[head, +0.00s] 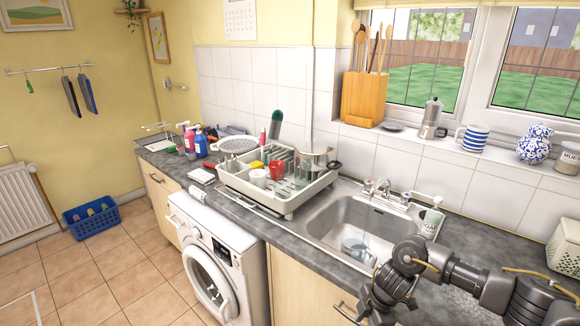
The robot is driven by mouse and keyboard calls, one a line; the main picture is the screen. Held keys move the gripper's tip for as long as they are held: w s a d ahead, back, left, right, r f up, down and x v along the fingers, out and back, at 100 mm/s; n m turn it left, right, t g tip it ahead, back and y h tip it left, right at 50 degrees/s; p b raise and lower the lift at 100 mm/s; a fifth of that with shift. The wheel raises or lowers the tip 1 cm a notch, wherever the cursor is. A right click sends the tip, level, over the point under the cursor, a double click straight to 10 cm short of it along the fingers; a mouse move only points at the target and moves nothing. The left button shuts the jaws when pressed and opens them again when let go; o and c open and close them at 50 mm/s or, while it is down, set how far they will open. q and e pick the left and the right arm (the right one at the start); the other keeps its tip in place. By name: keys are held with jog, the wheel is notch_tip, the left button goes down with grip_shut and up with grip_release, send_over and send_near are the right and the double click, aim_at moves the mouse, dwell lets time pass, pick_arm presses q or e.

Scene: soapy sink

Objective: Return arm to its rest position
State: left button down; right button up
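My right arm (450,272) comes in from the right edge, dark grey with an orange cable. It is bent at a joint near the front right of the sink, and its far part drops toward the bottom edge of the view. No fingertips of my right gripper can be made out. My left arm and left gripper are not in view. The steel sink (325,215) lies to the left of my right arm. A clear glass-like item (355,248) sits in the basin, partly hard to make out.
A dish rack (290,200) with a red mug (276,170) and a pot (313,160) stands left of the sink. A faucet (384,187) and soap bottle (432,222) stand behind the basin. A white perforated container (566,250) is at the right edge.

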jog(key=s+a+f+m+t+y+b, duration=0.1)
jog(key=a+f+m+y, duration=0.15)
jog(key=a+f, duration=0.4)
jog(key=s+a+f+m+t+y+b, duration=0.1)
jog(key=a+f+m+y, duration=0.15)
jog(key=f, duration=0.65)
jog(key=s+d+f+m+t+h, duration=0.15)
jog(key=s+f+m, duration=0.35)
jog(key=f, duration=0.6)
jog(key=s+d+f+m+h+b, duration=0.1)
jog(key=s+d+f+m+h, duration=0.2)
jog(key=s+f, duration=0.6)
jog(key=s+d+f+m+b, duration=0.1)
jog(key=s+d+f+m, duration=0.1)
jog(key=s+d+f, duration=0.7)
jog(key=s+d+f+m+g+h, duration=0.1)
jog(key=s, duration=1)
jog(key=s+d+f+m+g+h, duration=0.1)
jog(key=s+d+f+g+h, duration=0.1)
jog(key=s, duration=1)
jog(key=shift+b, duration=0.3)
jog(key=shift+o, duration=0.5)
jog(key=shift+w+a+f, duration=0.1)
